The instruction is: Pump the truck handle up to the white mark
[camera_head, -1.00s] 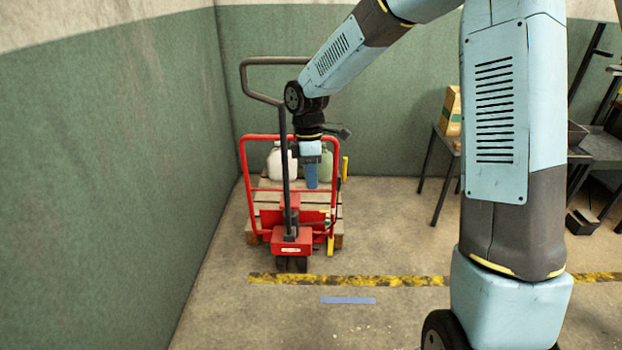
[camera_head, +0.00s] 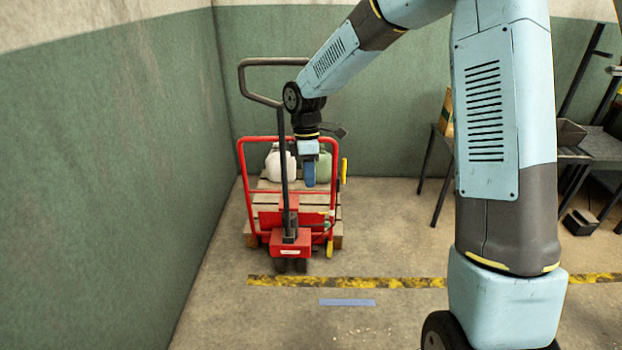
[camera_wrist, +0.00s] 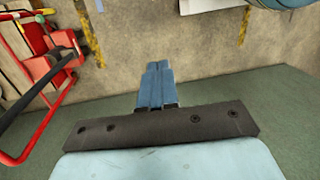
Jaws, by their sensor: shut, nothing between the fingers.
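The red hand truck has a red tube frame (camera_head: 240,175) and a red base block (camera_head: 290,242). Its dark grey handle (camera_head: 279,60) is a bent loop on a shaft that stands nearly upright. My gripper (camera_head: 309,180) points down to the right of the shaft, in front of the load in the head view, and is shut and empty. In the wrist view its blue fingers (camera_wrist: 157,80) are together over bare floor, apart from the truck's red frame (camera_wrist: 30,150) at the left. I cannot make out the white mark for certain.
A wooden pallet (camera_head: 262,200) carries a white jug (camera_head: 280,165) and a green jug (camera_head: 324,166). A green wall (camera_head: 110,180) stands close on the left. A yellow-black floor stripe (camera_head: 380,282) and a blue strip (camera_head: 347,302) lie in front. A dark table (camera_head: 452,140) stands right.

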